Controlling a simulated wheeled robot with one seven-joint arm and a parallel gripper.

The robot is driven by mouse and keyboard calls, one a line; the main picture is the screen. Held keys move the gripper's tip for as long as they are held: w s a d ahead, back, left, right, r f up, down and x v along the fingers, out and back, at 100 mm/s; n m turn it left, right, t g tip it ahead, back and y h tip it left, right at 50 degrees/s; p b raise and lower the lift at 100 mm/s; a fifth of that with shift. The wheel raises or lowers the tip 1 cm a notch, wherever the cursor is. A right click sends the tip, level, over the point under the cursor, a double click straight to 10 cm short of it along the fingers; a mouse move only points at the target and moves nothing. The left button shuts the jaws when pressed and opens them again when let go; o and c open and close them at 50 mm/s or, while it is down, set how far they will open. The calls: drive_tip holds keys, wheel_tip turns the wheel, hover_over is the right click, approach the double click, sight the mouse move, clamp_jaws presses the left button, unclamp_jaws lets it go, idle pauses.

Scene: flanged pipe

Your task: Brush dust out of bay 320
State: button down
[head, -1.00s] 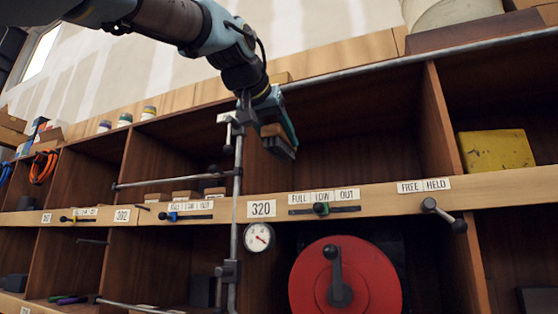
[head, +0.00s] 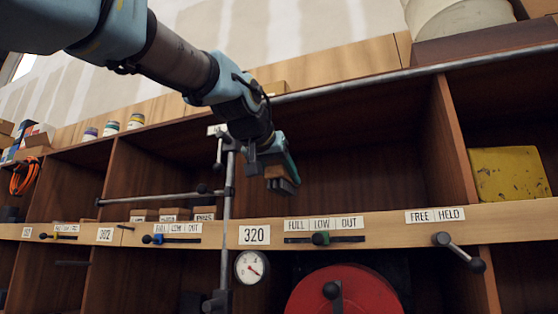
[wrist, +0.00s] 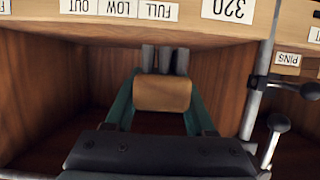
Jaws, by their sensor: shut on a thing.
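Bay 320 (head: 350,165) is the open wooden compartment above the white 320 label (head: 255,235); the label also shows upside down in the wrist view (wrist: 229,9). My gripper (head: 278,172) is at the left part of the bay's opening, just right of the vertical metal rod. Its green fingers are shut on a brush with a wooden block (wrist: 162,95) and dark grey bristle tufts (wrist: 165,60). In the head view the brush (head: 281,180) hangs tilted, bristles down, above the shelf's front rail. I cannot make out any dust; the bay floor is hidden behind the rail.
A vertical metal rod (head: 228,190) with clamps and a horizontal bar (head: 160,198) stands at the bay's left. A slider (head: 321,238) and a lever (head: 458,251) sit on the front rail. A gauge (head: 251,267) and red reel (head: 345,292) are below. A yellow box (head: 510,173) is in the right bay.

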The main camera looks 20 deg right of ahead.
drive_tip(key=p, duration=0.1)
drive_tip(key=w+p, duration=0.1)
drive_tip(key=shift+d+r+p, duration=0.2)
drive_tip(key=shift+d+p, duration=0.15)
drive_tip(key=shift+p, duration=0.05)
drive_tip(key=shift+w+d+f, duration=0.15)
drive_tip(key=shift+f, duration=0.05)
drive_tip(key=p+x, duration=0.1)
drive_tip(key=x, duration=0.4)
drive_tip(key=r+p+x, duration=0.1)
drive_tip(key=x, duration=0.4)
drive_tip(key=r+p+x, duration=0.1)
drive_tip(key=x, duration=0.5)
drive_tip(key=shift+w+d+r, duration=0.2)
drive_tip(key=shift+w+d, duration=0.1)
drive_tip(key=shift+d, duration=0.05)
drive_tip(key=shift+f+b, duration=0.6)
drive_tip(key=shift+w, duration=0.1)
